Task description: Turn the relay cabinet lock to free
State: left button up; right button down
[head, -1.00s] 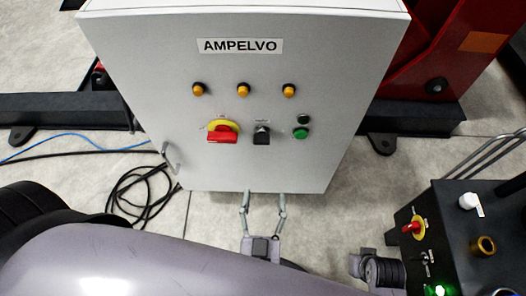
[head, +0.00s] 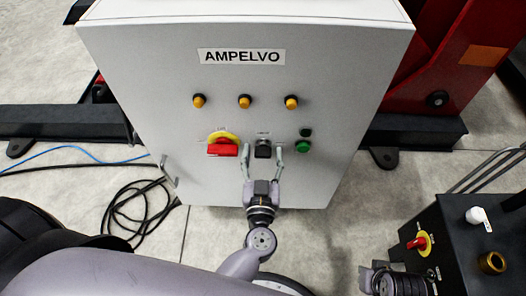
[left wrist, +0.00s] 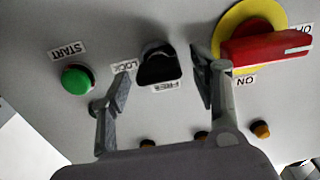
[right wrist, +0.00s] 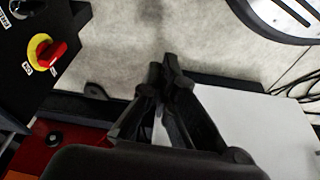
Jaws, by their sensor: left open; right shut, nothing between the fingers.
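The relay cabinet (head: 320,85) is a light grey box labelled AMPELVO. Its lock is a black knob (head: 263,149) on the front, between a red-and-yellow switch and a green button. In the left wrist view the knob (left wrist: 158,68) has LOCK and FREE labels beside it, upside down; I cannot tell which one it points to. My left gripper (head: 262,155) is open, its fingers on either side of the knob, with no clear contact. It also shows in the left wrist view (left wrist: 162,86). My right gripper (right wrist: 163,78) is shut and empty, away from the knob.
The red-handled switch (head: 223,146) and green START button (head: 303,147) are close on either side. Several amber lamps (head: 245,101) sit above. A black control box (head: 450,235) stands at the lower right. Cables (head: 135,205) lie on the floor at left.

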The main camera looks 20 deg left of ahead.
pick_arm(q)
jog(key=shift+w+a, duration=0.2)
jog(key=shift+w, duration=0.45)
jog(key=shift+c, duration=0.4)
jog(key=c, duration=1.1)
